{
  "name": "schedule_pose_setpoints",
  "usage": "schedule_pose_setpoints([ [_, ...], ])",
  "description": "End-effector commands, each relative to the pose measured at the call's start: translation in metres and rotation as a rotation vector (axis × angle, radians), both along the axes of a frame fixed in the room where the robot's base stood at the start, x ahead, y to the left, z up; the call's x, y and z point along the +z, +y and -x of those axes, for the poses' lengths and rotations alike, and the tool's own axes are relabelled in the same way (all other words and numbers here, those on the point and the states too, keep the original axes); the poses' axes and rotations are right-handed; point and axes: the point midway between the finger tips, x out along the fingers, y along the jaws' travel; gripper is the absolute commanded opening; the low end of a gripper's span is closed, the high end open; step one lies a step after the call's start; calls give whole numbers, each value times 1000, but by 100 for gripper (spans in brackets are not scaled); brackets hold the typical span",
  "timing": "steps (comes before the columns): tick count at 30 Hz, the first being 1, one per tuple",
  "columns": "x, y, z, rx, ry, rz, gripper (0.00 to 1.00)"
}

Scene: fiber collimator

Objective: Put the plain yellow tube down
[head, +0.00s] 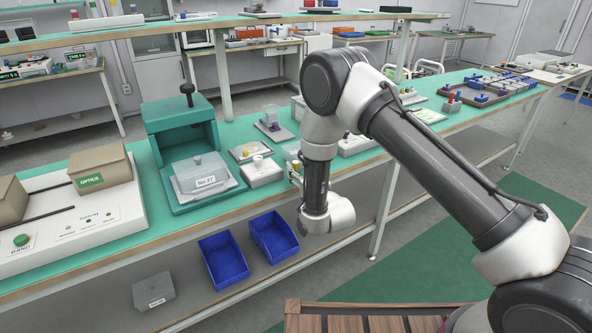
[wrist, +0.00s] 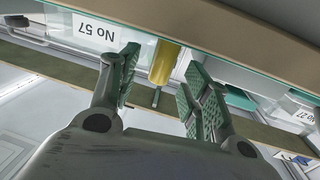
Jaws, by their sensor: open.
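The plain yellow tube (wrist: 164,62) shows in the wrist view between the two fingers of my gripper (wrist: 161,72), with a thin greenish stem at one end. The fingers, with green ribbed pads, are spread apart, and a gap shows on each side of the tube. I cannot tell what bears the tube. In the head view my arm reaches over the front edge of the green-topped bench (head: 120,240), and its wrist hides most of the gripper and the tube.
A teal press-like device (head: 184,125) with a clear cover marked No 27 stands left of the wrist. A white block (head: 262,173) with a knob is near the bench edge. Two blue bins (head: 223,257) sit on the lower shelf. Small fixtures crowd the bench right of the arm.

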Motion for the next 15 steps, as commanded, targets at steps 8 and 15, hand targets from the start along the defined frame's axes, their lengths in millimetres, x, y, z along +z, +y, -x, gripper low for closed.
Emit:
schedule_pose_setpoints([
  [8,0,4,-8,0,0,1,48],
  [15,0,4,-7,0,1,0,13],
])
